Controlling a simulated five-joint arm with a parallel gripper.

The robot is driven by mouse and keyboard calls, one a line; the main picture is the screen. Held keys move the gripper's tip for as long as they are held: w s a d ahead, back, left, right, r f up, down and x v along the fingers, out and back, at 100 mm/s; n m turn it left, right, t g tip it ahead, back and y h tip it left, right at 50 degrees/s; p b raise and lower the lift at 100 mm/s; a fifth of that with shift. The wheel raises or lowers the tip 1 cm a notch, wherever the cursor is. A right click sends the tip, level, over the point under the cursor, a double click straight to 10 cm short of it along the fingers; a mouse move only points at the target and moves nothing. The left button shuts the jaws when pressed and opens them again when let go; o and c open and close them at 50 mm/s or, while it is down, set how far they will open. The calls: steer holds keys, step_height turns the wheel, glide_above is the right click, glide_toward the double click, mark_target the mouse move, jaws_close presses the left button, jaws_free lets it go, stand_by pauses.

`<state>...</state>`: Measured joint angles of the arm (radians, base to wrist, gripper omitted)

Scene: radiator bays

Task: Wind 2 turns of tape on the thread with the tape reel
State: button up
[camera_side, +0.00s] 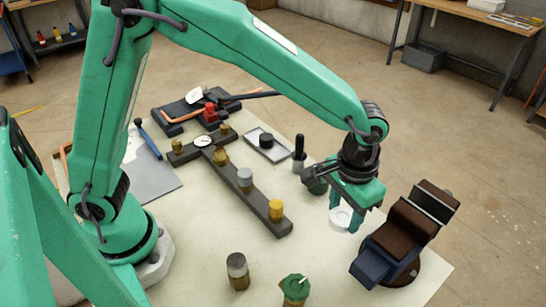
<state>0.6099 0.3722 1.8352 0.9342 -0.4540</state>
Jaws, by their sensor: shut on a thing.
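My gripper (347,209) points down over the right part of the table, just left of the vise. It is shut on the tape reel (340,219), a small white ring held between the fingers. The reel seems to be above the table, but its height is hard to judge. I cannot make out which part bears the thread. Several brass and grey fittings stand upright on a dark bar, among them a grey one (245,179) and a yellow one (276,210). The reel is apart from these fittings.
A blue and brown vise-like block (405,238) stands close right of my gripper. A grey-capped brass piece (237,270) and a green-topped valve (295,289) stand at the front. A black-handled tool (299,154) stands behind. The tabletop (320,260) below my gripper is clear.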

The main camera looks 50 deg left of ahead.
stand_by(0.5)
steer(key=w+a+r+n, duration=0.2)
steer(key=a+n, duration=0.3)
steer(key=a, duration=1.3)
steer(key=s+a+n, duration=0.2)
steer(key=s+a, duration=0.1)
steer(key=a, duration=0.4)
steer(key=s+a+n, duration=0.2)
steer(key=s+a, duration=0.1)
steer(key=a, duration=0.4)
steer(key=shift+s+a+r, duration=0.15)
steer(key=shift+s+r, duration=0.15)
steer(key=shift+f, duration=0.15)
